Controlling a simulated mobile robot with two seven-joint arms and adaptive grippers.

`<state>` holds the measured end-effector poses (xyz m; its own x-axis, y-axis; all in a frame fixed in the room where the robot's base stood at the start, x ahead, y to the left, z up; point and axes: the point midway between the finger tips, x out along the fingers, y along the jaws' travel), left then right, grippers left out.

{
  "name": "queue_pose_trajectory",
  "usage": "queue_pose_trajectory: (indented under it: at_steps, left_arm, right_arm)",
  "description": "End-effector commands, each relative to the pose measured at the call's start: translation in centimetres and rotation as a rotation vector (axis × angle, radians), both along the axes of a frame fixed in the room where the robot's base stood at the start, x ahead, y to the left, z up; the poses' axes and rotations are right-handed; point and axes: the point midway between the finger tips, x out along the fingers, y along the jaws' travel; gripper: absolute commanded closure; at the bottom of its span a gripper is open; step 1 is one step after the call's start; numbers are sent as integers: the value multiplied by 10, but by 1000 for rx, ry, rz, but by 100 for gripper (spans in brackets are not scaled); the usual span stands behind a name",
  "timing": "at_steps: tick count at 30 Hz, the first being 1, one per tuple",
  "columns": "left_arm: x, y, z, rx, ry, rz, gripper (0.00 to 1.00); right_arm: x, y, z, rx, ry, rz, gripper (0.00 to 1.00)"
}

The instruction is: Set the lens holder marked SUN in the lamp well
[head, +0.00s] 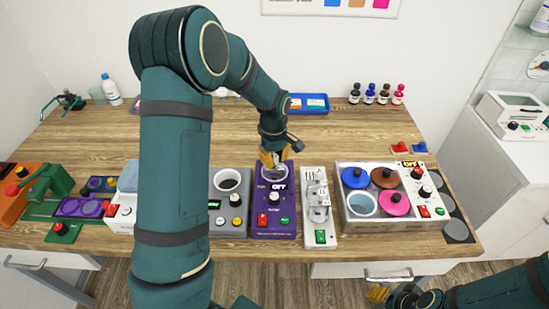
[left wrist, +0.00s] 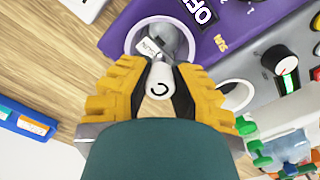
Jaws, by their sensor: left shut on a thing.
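My left gripper (head: 272,158) is over the back of the purple lamp unit (head: 274,226), whose display reads OFF. In the left wrist view its yellow fingers (left wrist: 159,82) are shut on the white handle of a lens holder (left wrist: 158,78). The holder carries a tag (left wrist: 150,48) that appears to read SUN. Its lower part is over or within the pale round rim of the lamp well (left wrist: 131,36); I cannot tell whether it is seated. The purple unit also bears a SUN mark. My right gripper (head: 378,294) is low in front of the table, its jaws unclear.
A grey unit with a round opening (head: 228,181) stands left of the purple unit. A white unit with metal parts (head: 319,208) stands close on its right, then a box with coloured discs (head: 382,219). A blue tray (head: 308,104) lies behind. The back middle of the table is clear.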

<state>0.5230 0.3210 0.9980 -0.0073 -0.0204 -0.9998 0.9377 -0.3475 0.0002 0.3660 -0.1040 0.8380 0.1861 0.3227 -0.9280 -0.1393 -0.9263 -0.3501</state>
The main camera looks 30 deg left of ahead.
Motion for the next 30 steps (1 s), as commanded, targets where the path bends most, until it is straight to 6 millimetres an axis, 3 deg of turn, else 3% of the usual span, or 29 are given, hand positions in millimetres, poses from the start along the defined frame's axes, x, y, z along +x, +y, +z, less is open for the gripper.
queue_pose_trajectory:
  at_steps: [24,25,27,30]
  left_arm:
    - [0,0,-6,0,0,0,100]
    - [0,0,-6,0,0,0,76]
    - [0,0,-6,0,0,0,52]
    - [0,0,-6,0,0,0,52]
  right_arm:
    - [0,0,-4,0,0,0,53]
    - [0,0,-4,0,0,0,53]
    - [0,0,-4,0,0,0,53]
    - [0,0,-3,0,0,0,53]
